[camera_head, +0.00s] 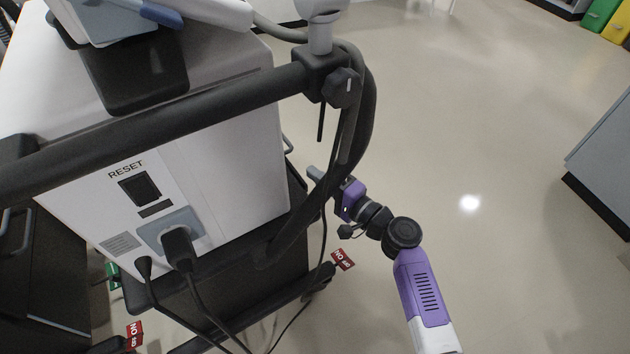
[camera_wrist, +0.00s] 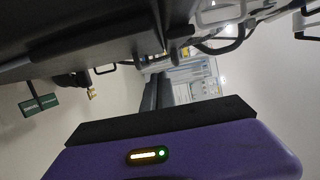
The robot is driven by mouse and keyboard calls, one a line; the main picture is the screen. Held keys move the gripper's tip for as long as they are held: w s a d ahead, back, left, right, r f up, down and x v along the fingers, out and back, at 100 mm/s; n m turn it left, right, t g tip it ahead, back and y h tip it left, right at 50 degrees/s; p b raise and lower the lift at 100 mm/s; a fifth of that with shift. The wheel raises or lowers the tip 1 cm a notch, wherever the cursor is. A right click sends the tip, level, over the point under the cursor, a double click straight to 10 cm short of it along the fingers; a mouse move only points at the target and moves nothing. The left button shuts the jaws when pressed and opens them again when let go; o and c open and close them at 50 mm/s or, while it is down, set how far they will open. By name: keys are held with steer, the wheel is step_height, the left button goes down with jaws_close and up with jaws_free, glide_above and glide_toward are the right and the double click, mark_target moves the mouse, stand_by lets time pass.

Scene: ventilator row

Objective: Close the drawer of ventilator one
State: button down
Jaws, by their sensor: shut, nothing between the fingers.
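A white ventilator (camera_head: 225,150) with a RESET switch and plugged cords stands on a dark cart (camera_head: 190,310) at the left of the head view. I see its cabled side; no number is readable. My purple and white arm reaches up along the cart's right side. My gripper (camera_head: 316,175) is shut and empty beside the cart's far right edge, partly behind hanging hoses. A thin grey loop handle (camera_head: 287,145) shows just past the ventilator's edge, near my gripper. In the wrist view the shut fingers (camera_wrist: 157,92) point away below a dark overhanging body. I cannot make out the drawer front.
A black rail (camera_head: 170,120) and thick hoses (camera_head: 360,110) run over the cart. A green tag (camera_wrist: 40,104) hangs in the wrist view. Open floor (camera_head: 470,130) lies right, up to a grey cabinet (camera_head: 605,155).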

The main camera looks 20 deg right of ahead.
steer(key=p+v, duration=0.1)
steer(key=v, duration=0.9)
steer(key=shift+p, duration=0.3)
steer(key=shift+d, duration=0.2)
steer(key=s+d+n+h, duration=0.2)
steer(key=s+d+h, duration=0.1)
steer(key=s+h, duration=0.25)
steer(key=s+d+n+h, duration=0.2)
steer(key=s+d+h, duration=0.15)
steer(key=s, duration=0.35)
steer(key=s+a+r+n, duration=0.3)
steer(key=s+r, duration=0.1)
steer(key=s, duration=0.4)
steer(key=s+a+r+n+g+y, duration=0.1)
steer(key=s+a+r+n, duration=0.2)
steer(key=s, duration=0.5)
steer(key=s+a+r+n, duration=0.3)
steer(key=s+r, duration=0.1)
steer(key=s, duration=0.3)
step_height(320, 180, up, 24)
steer(key=p, duration=2.4)
steer(key=shift+a+p, duration=0.15)
steer(key=shift+p, duration=0.25)
